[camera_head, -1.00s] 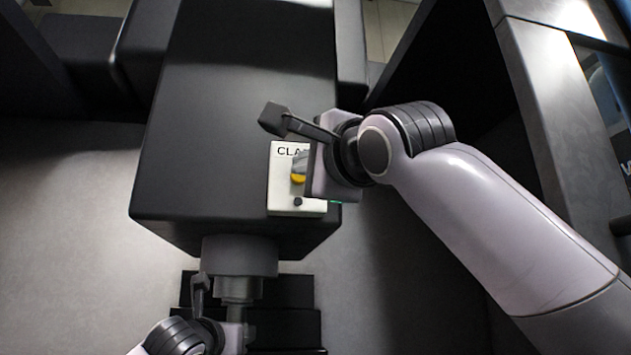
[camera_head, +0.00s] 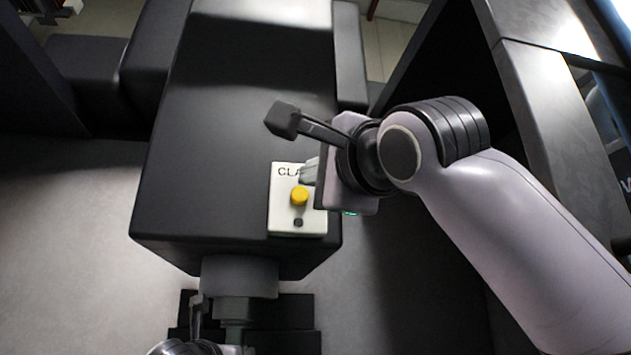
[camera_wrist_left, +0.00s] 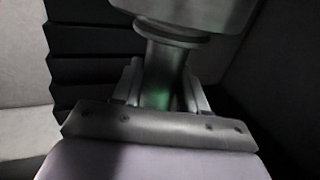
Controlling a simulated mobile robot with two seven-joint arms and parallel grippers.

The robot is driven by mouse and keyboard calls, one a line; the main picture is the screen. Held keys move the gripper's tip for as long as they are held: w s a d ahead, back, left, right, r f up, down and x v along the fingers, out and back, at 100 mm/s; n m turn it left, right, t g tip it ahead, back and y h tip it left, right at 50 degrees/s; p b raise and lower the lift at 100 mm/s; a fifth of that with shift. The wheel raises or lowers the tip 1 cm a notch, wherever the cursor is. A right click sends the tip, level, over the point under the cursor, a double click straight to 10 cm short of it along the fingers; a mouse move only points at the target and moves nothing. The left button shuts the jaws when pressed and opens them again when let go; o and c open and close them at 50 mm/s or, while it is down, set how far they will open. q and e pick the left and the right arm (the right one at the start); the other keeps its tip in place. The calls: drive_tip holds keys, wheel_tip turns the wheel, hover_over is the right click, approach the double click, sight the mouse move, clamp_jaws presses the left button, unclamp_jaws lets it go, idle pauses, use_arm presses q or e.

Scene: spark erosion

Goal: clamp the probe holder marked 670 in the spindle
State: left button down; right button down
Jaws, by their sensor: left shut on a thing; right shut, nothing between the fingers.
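The spindle (camera_head: 238,275) is a dark grey cylinder under the front of the black machine head. A grey holder (camera_head: 235,310) is directly below it, in line with it. In the left wrist view my left gripper (camera_wrist_left: 163,88) is shut on the holder's stem (camera_wrist_left: 164,60), whose flange is up against the spindle (camera_wrist_left: 195,12). I cannot tell whether it is fully seated. The mark 670 is not readable. The white clamp panel (camera_head: 283,220) carries a yellow button (camera_head: 299,196). My right gripper (camera_head: 309,172) is shut and empty beside the button, apart from it.
The black machine head (camera_head: 235,130) fills the middle of the head view. A small dark knob (camera_head: 298,222) is below the yellow button. Dark stepped blocks (camera_head: 285,320) are below the spindle. A grey cabinet frame (camera_head: 545,100) stands at the right.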

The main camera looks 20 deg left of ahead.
use_arm(q)
drive_tip(key=shift+s+r, duration=0.1)
drive_tip(key=shift+r, duration=0.35)
drive_tip(key=c, duration=0.5)
unclamp_jaws()
drive_tip(key=shift+f, duration=0.4)
drive_tip(key=s, duration=0.2)
drive_tip(key=s+b, duration=0.1)
drive_tip(key=s, duration=0.1)
drive_tip(key=s+b, duration=0.1)
drive_tip(key=s, duration=0.2)
drive_tip(key=shift+d+r, duration=0.2)
drive_tip(key=shift+d, duration=0.2)
